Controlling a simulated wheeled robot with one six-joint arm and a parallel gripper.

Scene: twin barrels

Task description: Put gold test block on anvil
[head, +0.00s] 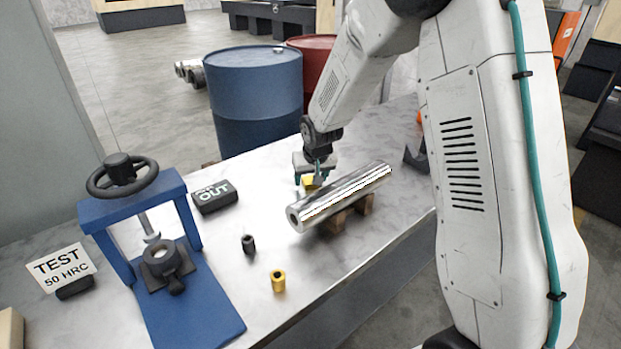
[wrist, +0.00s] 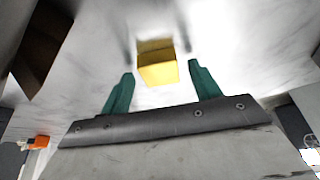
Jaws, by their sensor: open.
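The gold test block (head: 308,183) is on the grey table just behind the steel cylinder, partly hidden by my gripper. In the wrist view the gold block (wrist: 157,68) lies between and slightly beyond the two green fingertips. My gripper (head: 308,177) is open and points down over it, with a gap on each side. The anvil (head: 162,256) is a dark round seat with a hole, on the blue base of the hand-wheel press (head: 200,310) at the left. Nothing is visible on it.
A shiny steel cylinder (head: 345,195) on wooden supports lies right in front of my gripper. A yellow ring-like piece (head: 278,281), a small dark cylinder (head: 248,244), a black "OUT" block (head: 214,196) and a "TEST 50 HRC" sign (head: 62,267) stand nearby. Barrels (head: 255,95) stand behind the table.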

